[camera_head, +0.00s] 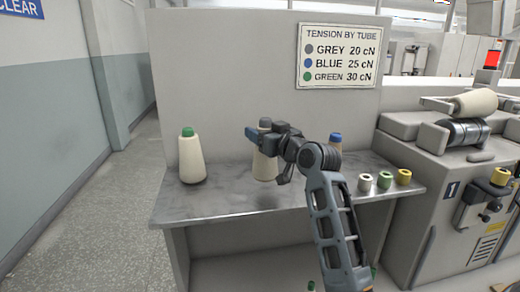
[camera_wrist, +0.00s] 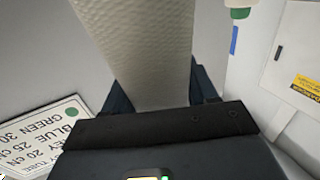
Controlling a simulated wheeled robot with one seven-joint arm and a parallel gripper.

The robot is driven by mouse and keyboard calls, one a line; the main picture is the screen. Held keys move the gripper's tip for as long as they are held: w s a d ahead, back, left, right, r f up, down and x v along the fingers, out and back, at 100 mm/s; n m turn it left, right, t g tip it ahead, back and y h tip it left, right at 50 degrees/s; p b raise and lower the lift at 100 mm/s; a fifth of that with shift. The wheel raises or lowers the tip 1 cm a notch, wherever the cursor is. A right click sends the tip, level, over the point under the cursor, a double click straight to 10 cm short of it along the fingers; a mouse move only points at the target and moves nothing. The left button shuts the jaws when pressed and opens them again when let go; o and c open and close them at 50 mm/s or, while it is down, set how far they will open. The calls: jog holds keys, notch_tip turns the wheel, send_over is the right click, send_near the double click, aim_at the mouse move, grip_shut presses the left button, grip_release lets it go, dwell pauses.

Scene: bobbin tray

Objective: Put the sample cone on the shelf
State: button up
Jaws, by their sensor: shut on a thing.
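My gripper (camera_head: 262,137) is shut on a cream yarn cone (camera_head: 264,166) with a grey tube tip. The cone is upright over the middle of the grey metal shelf (camera_head: 225,205). I cannot tell whether its base touches the surface. In the wrist view the cone (camera_wrist: 140,50) fills the space between the fingers, and its tip is out of sight. A cone with a green tip (camera_head: 192,158) stands on the shelf to the left. A cone with a blue tip (camera_head: 335,139) stands to the right, mostly hidden behind my arm.
A sign (camera_head: 339,56) listing grey, blue and green tensions hangs on the back panel. A machine (camera_head: 455,205) stands at right. Shelf room is free at front left.

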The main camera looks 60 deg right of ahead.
jog(key=shift+w+a+f, duration=0.15)
jog(key=shift+a+f, duration=0.2)
jog(key=shift+a, duration=0.2)
jog(key=shift+f, duration=1.95)
jog(key=shift+f+b, duration=0.15)
jog(key=shift+b, duration=0.15)
jog(key=o, duration=1.4)
jog(key=v, duration=1.2)
jog(key=shift+b, duration=0.35)
